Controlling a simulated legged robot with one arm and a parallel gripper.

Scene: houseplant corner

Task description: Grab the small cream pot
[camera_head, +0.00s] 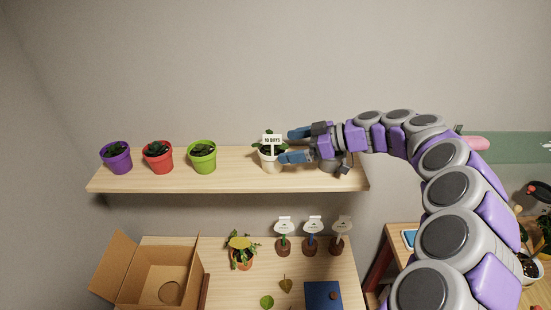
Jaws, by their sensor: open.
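The small cream pot (267,163) stands upright on the wooden shelf (230,181), toward its right part. It holds a small green plant and a white sign (271,140) that reads "10 DAYS". My gripper (289,146) is open and points left at the pot from its right side. One blue finger is at the upper right of the pot, and the other is low at its right edge. The lower finger overlaps the pot's edge in the picture, and I cannot tell whether it touches. Nothing is held between the fingers.
A purple pot (117,162), a red pot (158,161) and a green pot (202,161) stand left on the shelf.

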